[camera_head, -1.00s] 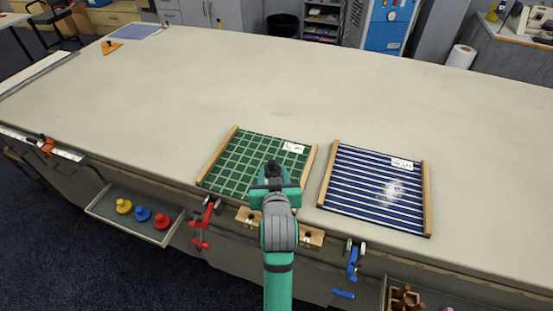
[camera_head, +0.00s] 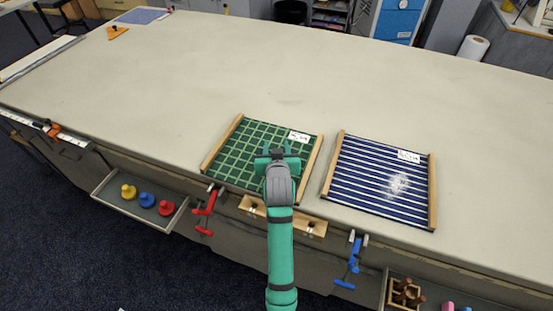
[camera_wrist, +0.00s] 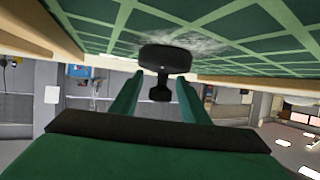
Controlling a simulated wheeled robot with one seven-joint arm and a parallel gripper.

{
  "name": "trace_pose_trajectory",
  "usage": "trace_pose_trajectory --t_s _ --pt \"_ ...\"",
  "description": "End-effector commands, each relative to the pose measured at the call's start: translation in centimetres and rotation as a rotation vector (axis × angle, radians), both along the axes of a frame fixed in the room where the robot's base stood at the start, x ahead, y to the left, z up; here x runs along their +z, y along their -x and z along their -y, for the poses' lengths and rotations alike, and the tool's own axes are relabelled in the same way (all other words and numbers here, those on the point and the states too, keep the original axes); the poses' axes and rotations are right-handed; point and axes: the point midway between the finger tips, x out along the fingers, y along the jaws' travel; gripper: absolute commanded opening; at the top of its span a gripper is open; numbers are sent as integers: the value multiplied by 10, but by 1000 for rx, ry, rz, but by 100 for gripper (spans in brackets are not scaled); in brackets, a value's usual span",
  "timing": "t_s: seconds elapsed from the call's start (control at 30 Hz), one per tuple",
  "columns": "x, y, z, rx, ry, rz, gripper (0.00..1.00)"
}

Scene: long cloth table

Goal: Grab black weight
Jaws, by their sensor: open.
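The black weight (camera_wrist: 165,60) shows in the wrist view, standing on the green grid-patterned board, which appears upside down there. Its wide base meets the board and its narrow neck and knob point toward my gripper. In the head view a small dark part of the weight (camera_head: 276,140) shows just past my gripper (camera_head: 277,153); the rest is hidden behind it. My gripper is open, and in the wrist view its two green fingers (camera_wrist: 155,93) stand on either side of the weight's knob. I cannot tell whether they touch it.
The green board (camera_head: 231,150) has wooden side rails. A blue striped board (camera_head: 380,175) lies to its right. Red (camera_head: 205,210) and blue (camera_head: 352,262) clamps hang at the table's front edge. A tray (camera_head: 105,190) below holds yellow, blue and red weights.

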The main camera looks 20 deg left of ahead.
Motion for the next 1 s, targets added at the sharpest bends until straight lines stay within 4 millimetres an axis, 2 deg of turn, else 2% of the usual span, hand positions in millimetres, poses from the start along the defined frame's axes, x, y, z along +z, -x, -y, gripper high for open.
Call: trace_pose_trajectory --t_s 0.3,0.33,0.4,0.5,0.83,1.0 --pt "-3 -5 -3 0 0 -1 42" --pt "-3 -5 -3 0 0 -1 37" --pt "-3 -5 -2 0 0 -1 20" --pt "-3 -5 -2 0 0 -1 0" --pt "0 -6 -2 0 0 2 0" --pt "18 -6 -3 1 0 6 0"
